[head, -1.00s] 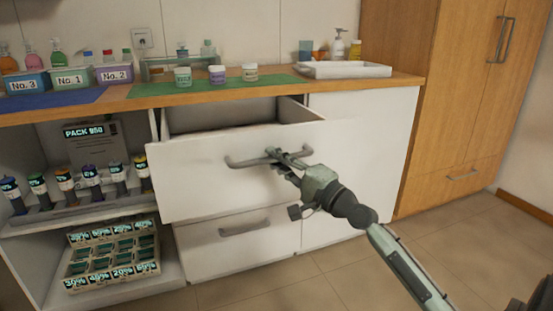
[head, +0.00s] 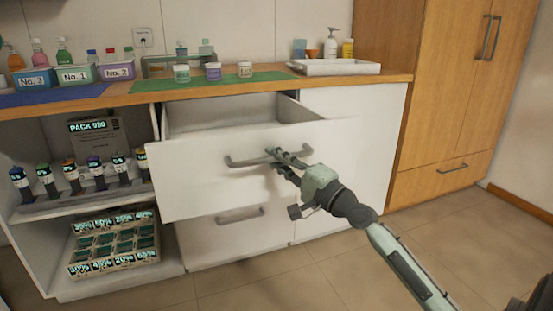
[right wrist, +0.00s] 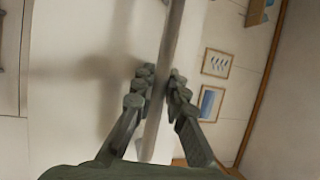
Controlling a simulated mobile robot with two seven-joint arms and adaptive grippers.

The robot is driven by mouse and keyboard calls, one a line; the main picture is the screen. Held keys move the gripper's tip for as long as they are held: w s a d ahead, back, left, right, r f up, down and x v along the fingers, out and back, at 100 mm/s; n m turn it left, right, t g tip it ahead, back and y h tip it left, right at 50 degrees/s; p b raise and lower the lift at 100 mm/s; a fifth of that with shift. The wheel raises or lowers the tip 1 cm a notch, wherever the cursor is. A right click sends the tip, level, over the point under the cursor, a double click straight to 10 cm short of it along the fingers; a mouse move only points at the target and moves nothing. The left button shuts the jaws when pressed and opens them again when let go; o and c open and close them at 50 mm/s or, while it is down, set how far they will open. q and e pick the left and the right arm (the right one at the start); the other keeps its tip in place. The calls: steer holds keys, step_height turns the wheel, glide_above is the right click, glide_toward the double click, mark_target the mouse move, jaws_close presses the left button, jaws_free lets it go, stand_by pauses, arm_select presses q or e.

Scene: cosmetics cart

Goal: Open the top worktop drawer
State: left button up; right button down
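The top worktop drawer (head: 200,180) is a white drawer under the wooden worktop (head: 240,88). It stands pulled out, and its inside looks empty where it shows. Its grey bar handle (head: 245,162) runs across the front. My right gripper (head: 275,156) is at the handle's middle. In the right wrist view the gripper's fingers (right wrist: 158,85) lie on both sides of the handle bar (right wrist: 168,60), closed around it. My left gripper is not in view.
A lower drawer (head: 215,240) below is shut. Open shelves with bottles and a crate of small boxes (head: 115,245) are at the left. Jars (head: 213,72) and a white tray (head: 335,67) stand on the worktop. A wooden cabinet (head: 440,110) stands at the right. The floor in front is clear.

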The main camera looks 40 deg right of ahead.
steer(key=c, duration=1.5)
jaws_free()
steer(key=shift+c, duration=0.2)
steer(key=shift+s, duration=0.1)
steer(key=v, duration=1.2)
